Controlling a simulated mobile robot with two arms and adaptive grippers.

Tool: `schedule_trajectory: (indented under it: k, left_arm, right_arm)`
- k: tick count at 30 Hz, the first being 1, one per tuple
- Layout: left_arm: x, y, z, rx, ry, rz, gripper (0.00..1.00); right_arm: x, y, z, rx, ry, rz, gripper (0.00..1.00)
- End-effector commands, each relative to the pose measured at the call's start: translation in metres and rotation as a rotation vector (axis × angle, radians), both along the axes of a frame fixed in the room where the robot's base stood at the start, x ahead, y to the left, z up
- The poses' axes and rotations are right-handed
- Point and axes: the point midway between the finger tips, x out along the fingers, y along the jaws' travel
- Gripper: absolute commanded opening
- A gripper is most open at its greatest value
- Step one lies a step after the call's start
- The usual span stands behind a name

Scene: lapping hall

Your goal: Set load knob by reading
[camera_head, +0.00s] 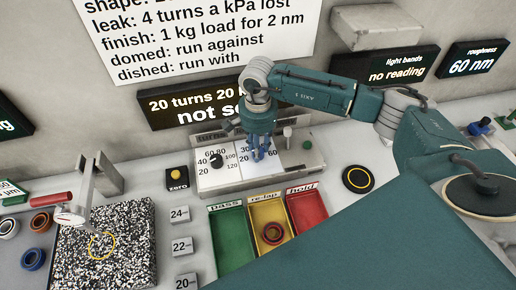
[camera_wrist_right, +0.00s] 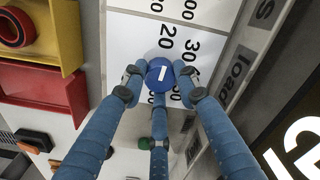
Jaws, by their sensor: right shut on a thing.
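My right gripper (camera_head: 260,148) is closed around the load knob on the sloped control panel (camera_head: 222,181). In the head view the fingers hide the knob. In the right wrist view my right gripper (camera_wrist_right: 157,85) has its fingers around the blue load knob (camera_wrist_right: 158,72), which has a white mark on its top. Numbers such as 20 and 30 and a "load" label show near it. The black turns knob (camera_head: 216,161) sits to the left on its own scale. The display (camera_head: 190,107) behind reads "20 turns 20 k…" and "not se…", partly covered by my gripper. My left gripper is not in view.
A zero button (camera_head: 178,178) stands left of the panel. Green pass (camera_head: 232,238), yellow re-lap and red hold trays lie in front; a dark red ring (camera_head: 273,232) lies in re-lap. The roughness display (camera_head: 473,61) reads 60 nm. The light bands display (camera_head: 398,66) shows no reading.

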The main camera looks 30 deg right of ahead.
Motion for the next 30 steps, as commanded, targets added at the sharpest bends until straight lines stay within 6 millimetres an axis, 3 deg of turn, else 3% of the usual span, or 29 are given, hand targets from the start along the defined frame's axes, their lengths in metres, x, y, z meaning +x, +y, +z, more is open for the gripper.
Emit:
schedule_trajectory:
  k: [15, 30]
  left_arm:
    - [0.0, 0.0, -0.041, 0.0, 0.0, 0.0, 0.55]
    - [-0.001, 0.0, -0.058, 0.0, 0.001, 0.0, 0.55]
  right_arm:
    - [0.002, 0.0, -0.002, 0.002, -0.003, -0.414, 0.04]
    - [0.001, 0.001, 0.001, 0.003, -0.003, -0.669, 0.04]
